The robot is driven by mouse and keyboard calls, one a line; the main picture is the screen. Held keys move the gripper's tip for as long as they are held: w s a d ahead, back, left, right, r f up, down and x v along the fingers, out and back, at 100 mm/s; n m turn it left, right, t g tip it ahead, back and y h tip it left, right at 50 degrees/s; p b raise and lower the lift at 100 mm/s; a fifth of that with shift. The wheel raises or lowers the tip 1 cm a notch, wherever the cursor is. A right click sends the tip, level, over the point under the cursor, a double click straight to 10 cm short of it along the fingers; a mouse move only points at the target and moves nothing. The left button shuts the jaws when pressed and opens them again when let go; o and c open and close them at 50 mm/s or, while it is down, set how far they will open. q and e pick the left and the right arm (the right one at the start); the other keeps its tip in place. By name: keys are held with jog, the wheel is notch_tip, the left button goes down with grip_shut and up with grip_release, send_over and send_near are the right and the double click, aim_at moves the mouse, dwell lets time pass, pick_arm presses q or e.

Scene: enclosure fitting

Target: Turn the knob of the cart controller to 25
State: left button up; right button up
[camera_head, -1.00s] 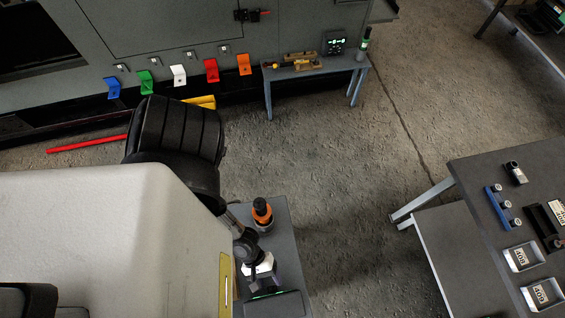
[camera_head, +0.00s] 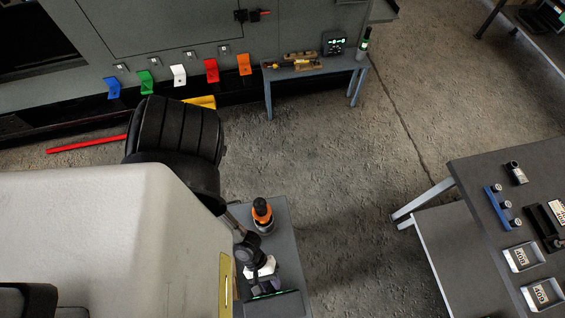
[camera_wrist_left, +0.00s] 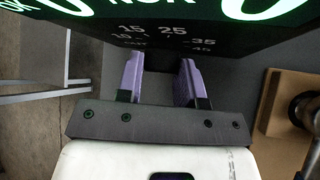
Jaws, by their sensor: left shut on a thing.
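The cart controller (camera_head: 281,304) stands on the small grey cart at the bottom centre of the head view. In the left wrist view its dark face (camera_wrist_left: 238,42) carries dial marks including 15, 25, 35 and 45, with large green display characters at the top edge. My left gripper (camera_wrist_left: 160,74) points at the dial, its two purple fingers on either side of the middle below the marks. It is shut on the knob, which is mostly hidden between the fingers, so I cannot read its pointer. In the head view, my left gripper (camera_head: 264,284) is mostly hidden by its own wrist. My right gripper is not in view.
An orange and black object (camera_head: 262,213) stands on the cart behind the gripper. A brown block (camera_wrist_left: 285,108) with a round metal part is at the right of the wrist view. A dark workbench (camera_head: 480,170) is at the right, with clear floor between.

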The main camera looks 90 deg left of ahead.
pick_arm(q)
jog(key=shift+c, duration=0.5)
jog(key=shift+s+f+m+t+b, duration=0.15)
jog(key=shift+f+m+t+b, duration=0.1)
jog(key=shift+m+t+b, duration=0.65)
jog(key=t+b, duration=0.2)
jog(key=shift+m+t+b, duration=0.3)
jog(key=shift+m+b, duration=0.1)
jog(key=shift+m+t+b, duration=0.3)
jog(key=shift+t+b, duration=0.1)
jog(key=shift+b, duration=0.1)
jog(key=shift+r+h, duration=0.1)
jog(key=shift+h, duration=0.2)
jog(key=o, duration=0.9)
